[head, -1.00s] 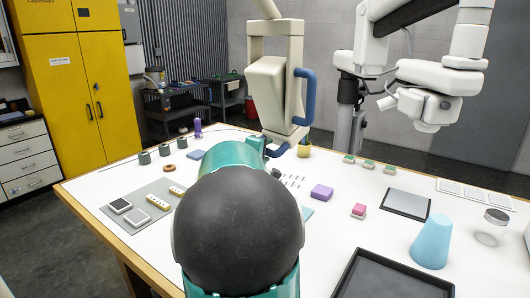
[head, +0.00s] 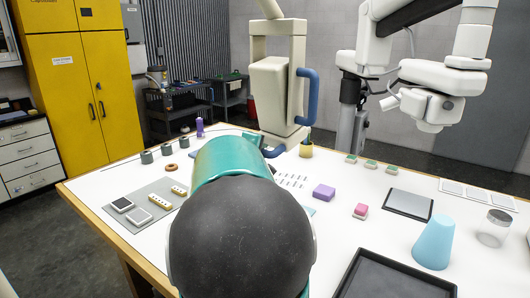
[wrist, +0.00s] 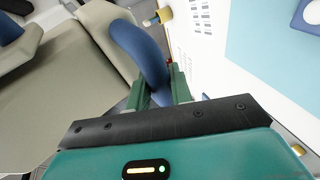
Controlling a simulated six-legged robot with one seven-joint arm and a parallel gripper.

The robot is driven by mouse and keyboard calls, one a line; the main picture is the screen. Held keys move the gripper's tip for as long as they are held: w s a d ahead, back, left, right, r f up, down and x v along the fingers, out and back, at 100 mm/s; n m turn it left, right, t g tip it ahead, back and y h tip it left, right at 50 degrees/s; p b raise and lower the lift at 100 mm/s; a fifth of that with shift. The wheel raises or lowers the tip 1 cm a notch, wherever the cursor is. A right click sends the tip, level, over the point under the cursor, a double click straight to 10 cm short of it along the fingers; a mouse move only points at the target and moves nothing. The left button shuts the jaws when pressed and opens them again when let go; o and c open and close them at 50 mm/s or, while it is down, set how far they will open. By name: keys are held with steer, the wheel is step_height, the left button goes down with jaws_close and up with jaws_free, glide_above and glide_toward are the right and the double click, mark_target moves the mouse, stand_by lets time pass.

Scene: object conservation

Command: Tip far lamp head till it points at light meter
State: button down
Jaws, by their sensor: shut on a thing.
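The beige lamp head (head: 272,95) hangs in a pale frame (head: 298,60) over the far edge of the table, with a blue handle (head: 308,95) on its right side. In the wrist view, the blue handle (wrist: 140,50) runs between the green fingers of my gripper (wrist: 158,92), which is shut on it; the beige lamp body (wrist: 75,85) lies to the left. My own arm hides the gripper in the head view. I cannot tell which table object is the light meter.
A grey mat (head: 140,222) with small devices lies at left. A white jointed arm (head: 440,75) stands behind the table.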

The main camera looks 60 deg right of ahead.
steer(key=w+a+r, duration=0.2)
steer(key=a+r, duration=0.2)
steer(key=a, duration=0.2)
steer(key=shift+a+r+y, duration=0.25)
steer(key=shift+a+y, duration=0.15)
steer(key=shift+w+r, duration=0.1)
steer(key=c, duration=1.3)
jaws_free()
steer(key=shift+o, duration=0.2)
steer(key=v, duration=1.3)
steer(key=shift+a, duration=0.35)
